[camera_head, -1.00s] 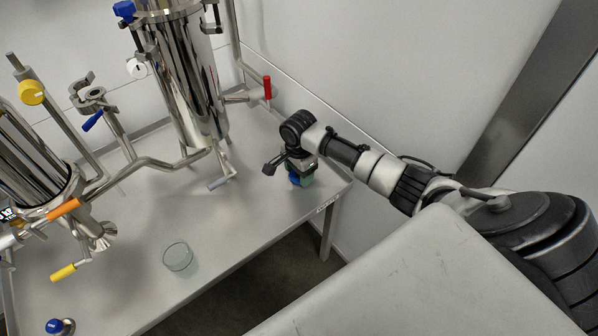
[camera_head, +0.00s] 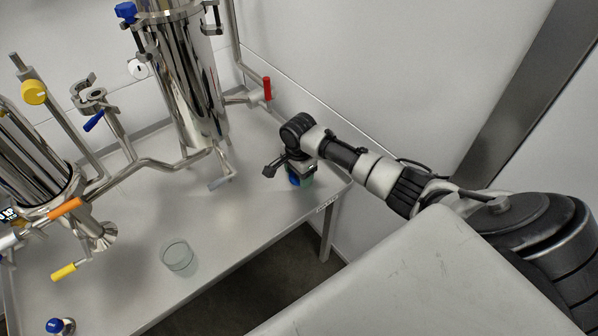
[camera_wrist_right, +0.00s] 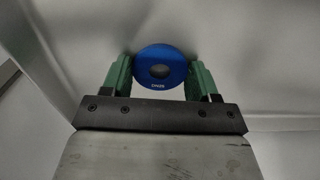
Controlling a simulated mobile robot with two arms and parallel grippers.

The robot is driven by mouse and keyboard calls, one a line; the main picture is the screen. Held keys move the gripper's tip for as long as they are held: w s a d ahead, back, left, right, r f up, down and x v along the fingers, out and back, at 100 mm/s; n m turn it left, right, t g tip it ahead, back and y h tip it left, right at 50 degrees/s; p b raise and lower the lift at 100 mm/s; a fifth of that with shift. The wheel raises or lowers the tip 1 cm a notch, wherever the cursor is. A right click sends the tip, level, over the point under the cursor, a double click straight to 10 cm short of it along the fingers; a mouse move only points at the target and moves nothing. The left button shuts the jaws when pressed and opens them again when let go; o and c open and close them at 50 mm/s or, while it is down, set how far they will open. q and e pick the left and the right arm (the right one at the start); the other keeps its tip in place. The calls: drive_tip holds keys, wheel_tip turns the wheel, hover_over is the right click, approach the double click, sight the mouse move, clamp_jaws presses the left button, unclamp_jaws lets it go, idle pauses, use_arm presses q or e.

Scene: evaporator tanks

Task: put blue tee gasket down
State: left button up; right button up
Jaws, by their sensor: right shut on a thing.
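The blue tee gasket (camera_wrist_right: 160,88) is a blue ring with a hole in its middle and small light lettering. In the right wrist view it sits between the two green fingers of my right gripper (camera_wrist_right: 160,80), which is shut on it. In the head view my right gripper (camera_head: 302,180) points down over the right end of the grey table (camera_head: 225,225), with a bit of the blue gasket (camera_head: 294,180) showing. I cannot tell whether the gasket touches the tabletop. My left gripper is not in view.
A clear glass dish (camera_head: 178,258) stands near the table's front edge. A blue-topped item (camera_head: 58,326) is at the lower left. Steel tanks (camera_head: 190,80) and pipes with coloured handles fill the back and left. The table between dish and gripper is clear.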

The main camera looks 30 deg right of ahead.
drive_tip(key=o, duration=0.7)
drive_tip(key=shift+s+a+f, duration=0.1)
drive_tip(key=shift+s+f, duration=0.15)
drive_tip(key=shift+f, duration=0.3)
drive_tip(key=shift+o, duration=1.3)
drive_tip(key=shift+f, duration=0.1)
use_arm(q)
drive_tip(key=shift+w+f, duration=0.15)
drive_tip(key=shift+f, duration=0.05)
use_arm(e)
drive_tip(key=shift+o, duration=0.2)
drive_tip(key=shift+a, duration=0.1)
drive_tip(key=shift+w+r, duration=0.1)
drive_tip(key=shift+r, duration=0.15)
use_arm(q)
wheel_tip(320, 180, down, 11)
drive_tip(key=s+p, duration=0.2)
drive_tip(key=p, duration=0.1)
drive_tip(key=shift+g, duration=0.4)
use_arm(e)
wheel_tip(320, 180, up, 13)
drive_tip(key=shift+w+d, duration=0.2)
